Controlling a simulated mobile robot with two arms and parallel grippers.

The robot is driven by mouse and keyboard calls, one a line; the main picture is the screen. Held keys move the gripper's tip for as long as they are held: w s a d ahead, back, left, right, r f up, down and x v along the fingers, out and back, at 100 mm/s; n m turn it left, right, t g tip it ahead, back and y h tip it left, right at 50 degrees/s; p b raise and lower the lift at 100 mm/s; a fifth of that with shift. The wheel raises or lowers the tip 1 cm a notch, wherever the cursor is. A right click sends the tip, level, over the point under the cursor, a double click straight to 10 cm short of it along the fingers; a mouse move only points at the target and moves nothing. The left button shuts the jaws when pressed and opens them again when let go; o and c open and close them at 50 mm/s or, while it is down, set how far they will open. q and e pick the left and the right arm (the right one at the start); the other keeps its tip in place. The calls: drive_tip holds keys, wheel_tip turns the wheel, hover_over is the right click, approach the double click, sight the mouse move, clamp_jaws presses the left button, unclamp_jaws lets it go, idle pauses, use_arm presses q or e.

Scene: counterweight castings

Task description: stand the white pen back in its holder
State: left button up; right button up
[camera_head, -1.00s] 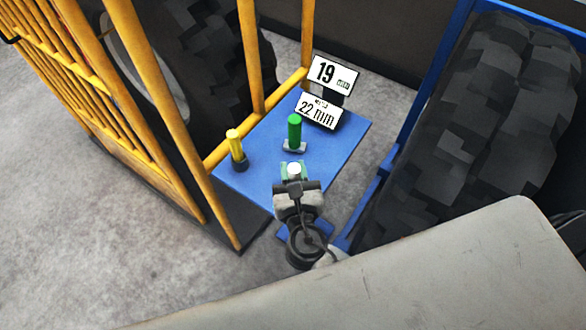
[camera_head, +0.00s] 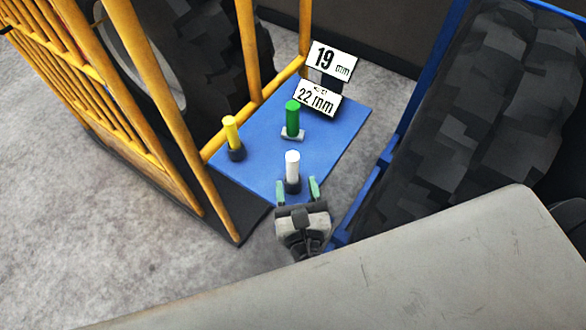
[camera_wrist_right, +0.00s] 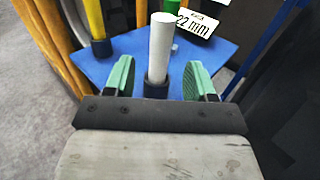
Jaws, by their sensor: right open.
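The white pen (camera_head: 292,165) stands upright in a dark round holder (camera_head: 292,187) on the blue board (camera_head: 262,175). In the right wrist view the white pen (camera_wrist_right: 161,48) rises from its dark holder (camera_wrist_right: 156,90) beyond and between my fingers. My right gripper (camera_head: 298,188) is open, with one green-padded finger on each side of the pen and holder. In the right wrist view there are clear gaps between the pads (camera_wrist_right: 160,78) and the pen. My left gripper is not in view.
A yellow pen (camera_head: 231,132) and a green pen (camera_head: 293,118) stand in holders farther back. Signs reading 19 mm (camera_head: 333,61) and 22 mm (camera_head: 317,99) are behind. A yellow railing (camera_head: 150,110) is at left; a large tire (camera_head: 490,120) is at right.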

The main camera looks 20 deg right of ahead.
drive_tip(key=s, duration=0.3)
drive_tip(key=shift+s+a+b, duration=0.3)
drive_tip(key=shift+s+a, duration=0.05)
idle(0.3)
